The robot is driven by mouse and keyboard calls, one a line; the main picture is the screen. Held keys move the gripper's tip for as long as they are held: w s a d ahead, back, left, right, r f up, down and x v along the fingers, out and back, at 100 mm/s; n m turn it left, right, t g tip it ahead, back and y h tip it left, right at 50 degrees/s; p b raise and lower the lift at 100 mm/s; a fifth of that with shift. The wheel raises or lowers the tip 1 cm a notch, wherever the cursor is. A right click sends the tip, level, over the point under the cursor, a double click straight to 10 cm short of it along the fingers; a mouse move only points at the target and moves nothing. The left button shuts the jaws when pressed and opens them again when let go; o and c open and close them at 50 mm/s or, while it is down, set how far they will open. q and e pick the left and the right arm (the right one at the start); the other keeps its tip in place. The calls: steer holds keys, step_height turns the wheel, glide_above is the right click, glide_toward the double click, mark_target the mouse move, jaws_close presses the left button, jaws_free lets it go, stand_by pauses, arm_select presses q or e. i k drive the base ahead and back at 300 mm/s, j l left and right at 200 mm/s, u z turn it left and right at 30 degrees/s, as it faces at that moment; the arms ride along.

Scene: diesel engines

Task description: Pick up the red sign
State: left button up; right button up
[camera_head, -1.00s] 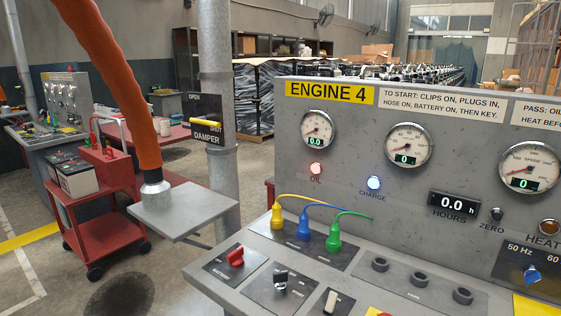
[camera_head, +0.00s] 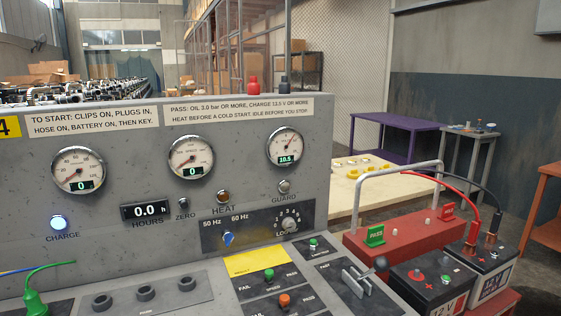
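A small red sign (camera_head: 447,210) stands at the right, on the far end of the top of a red box (camera_head: 405,236). Its lettering is too small to read. A green sign marked PASS (camera_head: 374,235) stands on the near left end of the same box. Neither of my grippers is in view.
The grey Engine 4 console (camera_head: 100,200) fills the left and middle. Black batteries (camera_head: 430,283) with red and black cables stand right of it, close to the red box. A lever (camera_head: 380,264) rises from the console's right side. A pale table (camera_head: 345,185) and a purple table (camera_head: 400,124) are behind.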

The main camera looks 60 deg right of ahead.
mark_target(446, 215)
steer(key=z, duration=3)
steer(key=i+l+z, duration=0.65)
steer(key=i, duration=0.25)
steer(key=i+l+z, duration=0.3)
steer(key=i, duration=0.2)
steer(key=i+z, duration=0.3)
steer(key=i, duration=0.2)
steer(key=i+u, duration=0.1)
steer(key=i, duration=1.6)
steer(key=i+j+u, duration=0.1)
steer(key=i+u, duration=0.35)
steer(key=i+l+u, duration=0.1)
steer(key=i+u, duration=0.4)
steer(key=i+l+u, duration=0.45)
steer(key=i+j+u, duration=0.1)
steer(key=i+u, duration=0.2)
steer(key=u, duration=0.15)
steer(key=i+u, duration=0.25)
steer(key=u, duration=0.25)
steer(key=i+u, duration=0.3)
steer(key=u, duration=0.15)
steer(key=i+l+u, duration=0.25)
steer(key=u, duration=0.25)
